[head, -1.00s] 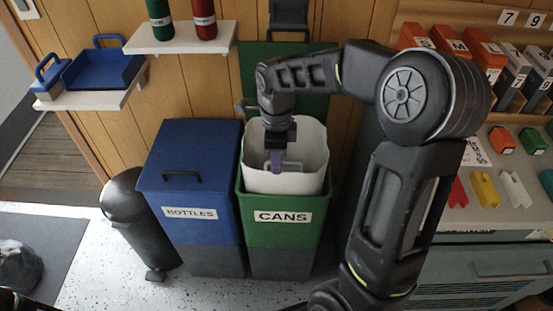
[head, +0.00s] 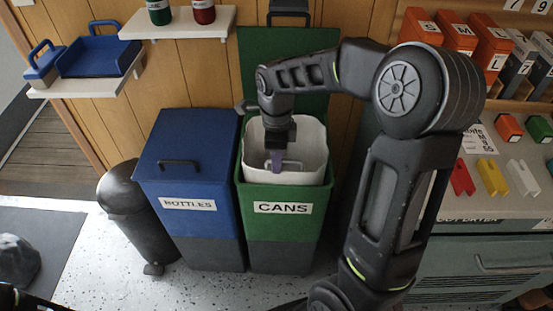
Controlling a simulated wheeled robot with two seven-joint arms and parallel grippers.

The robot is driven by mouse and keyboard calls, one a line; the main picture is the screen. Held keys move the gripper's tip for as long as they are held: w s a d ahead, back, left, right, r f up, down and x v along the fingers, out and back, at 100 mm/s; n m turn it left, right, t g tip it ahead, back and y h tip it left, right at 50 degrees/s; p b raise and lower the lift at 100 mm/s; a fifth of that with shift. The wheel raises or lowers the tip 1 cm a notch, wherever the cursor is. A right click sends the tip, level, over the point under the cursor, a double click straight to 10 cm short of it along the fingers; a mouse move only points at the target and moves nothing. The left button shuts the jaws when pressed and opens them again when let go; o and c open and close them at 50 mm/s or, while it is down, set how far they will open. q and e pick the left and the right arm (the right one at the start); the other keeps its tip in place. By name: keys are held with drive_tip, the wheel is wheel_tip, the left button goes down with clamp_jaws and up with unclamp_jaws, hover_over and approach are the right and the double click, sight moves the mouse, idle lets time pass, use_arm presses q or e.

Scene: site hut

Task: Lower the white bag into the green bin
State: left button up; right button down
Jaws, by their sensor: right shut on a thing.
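The white bag (head: 305,145) is open-topped and upright, with its lower part inside the green bin (head: 280,228) labelled CANS. Its upper walls stand above the bin's front rim. The bin's green lid (head: 320,45) is raised against the wall. My right gripper (head: 277,160) reaches down into the bag's mouth, its purplish fingers shut at a grey grip piece in the bag. The bag's bottom is hidden inside the bin. My left gripper is not clearly in view; only a dark bit of my left side shows at the lower left.
A closed blue BOTTLES bin (head: 190,165) stands directly left of the green bin, with a dark cylindrical bin (head: 135,215) beside it. Shelves (head: 180,22) hang above. A counter with coloured blocks (head: 490,177) is at right. Speckled floor lies in front.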

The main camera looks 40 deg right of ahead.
sight(277, 176)
drive_tip(key=shift+f+b, duration=1.7)
drive_tip(key=shift+f, duration=0.95)
drive_tip(key=shift+s, duration=0.1)
drive_tip(key=shift+f, duration=0.1)
drive_tip(key=c, duration=1.5)
unclamp_jaws()
drive_tip(key=shift+s+a+f, duration=0.1)
drive_tip(key=shift+f, duration=0.05)
drive_tip(key=r, duration=0.5)
drive_tip(key=w+r+p, duration=0.1)
drive_tip(key=r, duration=0.2)
drive_tip(key=shift+d+r, duration=0.3)
drive_tip(key=shift+r, duration=0.05)
